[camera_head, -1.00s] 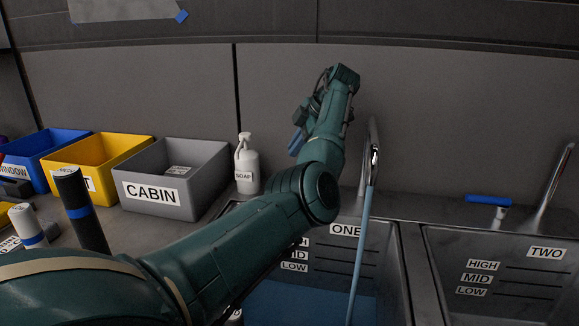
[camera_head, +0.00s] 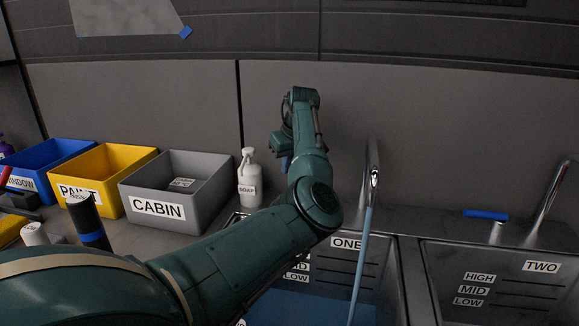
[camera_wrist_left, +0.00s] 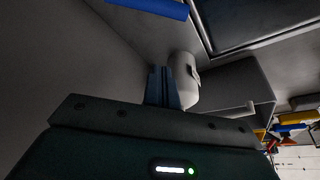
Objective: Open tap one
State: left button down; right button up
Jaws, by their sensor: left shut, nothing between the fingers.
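Tap one (camera_head: 374,158) is the curved metal spout behind the left sink. A light-blue stream (camera_head: 362,250) runs from its tip down into basin one (camera_head: 398,275), where a blue surface (camera_head: 300,308) covers the bottom. Tap one's lever is hidden behind my left arm in the head view; a blue bar like a tap lever (camera_wrist_left: 150,6) shows at the top of the left wrist view. My left gripper (camera_head: 285,162) is above the counter behind the sink, left of the spout. In the wrist view its blue fingers (camera_wrist_left: 165,88) are together and empty. My right gripper is out of view.
A white soap bottle (camera_head: 249,180) stands left of my gripper and close behind its fingers in the wrist view. The grey CABIN bin (camera_head: 158,207), yellow bin (camera_head: 112,200) and blue bin (camera_head: 60,152) stand further left. Tap two's blue lever (camera_head: 486,214) is at right.

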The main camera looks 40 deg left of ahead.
pick_arm(q)
jog(key=x, duration=0.6)
jog(key=shift+a+f, duration=0.2)
jog(key=shift+f, duration=0.1)
jog(key=shift+f+p, duration=0.3)
jog(key=shift+f, duration=0.1)
jog(key=d, duration=0.2)
jog(key=shift+s+d+f+p, duration=0.1)
jog(key=shift+s+d+p, duration=0.2)
jog(key=shift+p, duration=0.1)
jog(key=shift+s+d+f, duration=0.1)
jog(key=shift+s+d, duration=0.05)
jog(key=shift+d, duration=0.1)
jog(key=shift+s+d+f, duration=0.1)
jog(key=shift+d, duration=0.15)
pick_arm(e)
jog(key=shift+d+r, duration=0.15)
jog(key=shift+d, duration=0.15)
